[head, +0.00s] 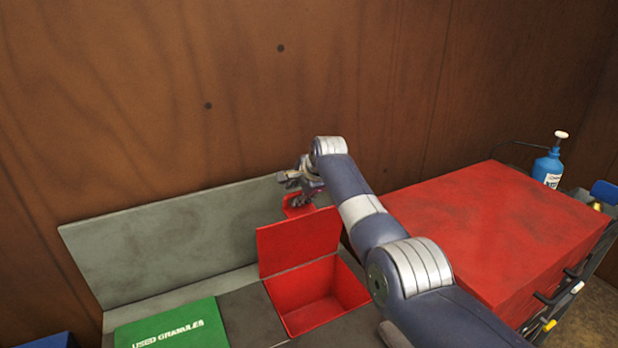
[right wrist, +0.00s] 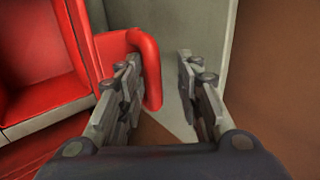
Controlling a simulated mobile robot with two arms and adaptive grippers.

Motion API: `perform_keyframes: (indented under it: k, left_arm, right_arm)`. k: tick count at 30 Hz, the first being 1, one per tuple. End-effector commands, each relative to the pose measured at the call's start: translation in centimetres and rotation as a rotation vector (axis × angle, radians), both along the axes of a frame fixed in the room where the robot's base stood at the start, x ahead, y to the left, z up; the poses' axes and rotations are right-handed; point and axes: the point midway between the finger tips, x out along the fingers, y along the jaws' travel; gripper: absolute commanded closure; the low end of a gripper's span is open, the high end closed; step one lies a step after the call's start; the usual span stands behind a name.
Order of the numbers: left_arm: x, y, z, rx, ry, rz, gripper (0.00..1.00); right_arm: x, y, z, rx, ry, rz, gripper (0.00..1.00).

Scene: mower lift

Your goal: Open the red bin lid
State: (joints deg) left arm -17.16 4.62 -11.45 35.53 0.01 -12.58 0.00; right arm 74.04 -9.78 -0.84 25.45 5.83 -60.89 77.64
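The red bin (head: 318,295) stands open, its empty red inside showing; part of it also shows in the right wrist view (right wrist: 35,60). Its red lid (head: 298,240) is raised nearly upright at the bin's back edge. My right gripper (head: 300,195) is behind the lid's top, near a small red part (head: 296,210). In the right wrist view my right gripper (right wrist: 163,85) has its fingers apart. A red loop handle (right wrist: 152,65) is beside the left finger, partly hidden by it; I cannot tell whether they touch. My left gripper is not in view.
A grey panel (head: 170,245) stands behind the bins, before a brown wooden wall (head: 150,100). A green lid marked "USED GRANULES" (head: 170,328) is at left. A large red cabinet (head: 490,230) with a blue bottle (head: 547,168) behind it fills the right.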

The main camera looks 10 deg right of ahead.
Motion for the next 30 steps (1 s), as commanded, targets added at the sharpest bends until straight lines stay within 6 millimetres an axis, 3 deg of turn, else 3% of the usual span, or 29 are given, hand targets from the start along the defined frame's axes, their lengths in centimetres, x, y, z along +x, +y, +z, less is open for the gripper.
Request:
perform_keyframes:
  k: [14, 30]
  left_arm:
    - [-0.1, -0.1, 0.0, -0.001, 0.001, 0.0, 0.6]
    - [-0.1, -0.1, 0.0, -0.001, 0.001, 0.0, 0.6]
  right_arm:
    - [-2.2, -0.8, 2.8, 0.0, -0.005, -0.001, 0.68]
    - [-6.1, -2.2, 8.0, -0.001, -0.009, 0.0, 0.68]
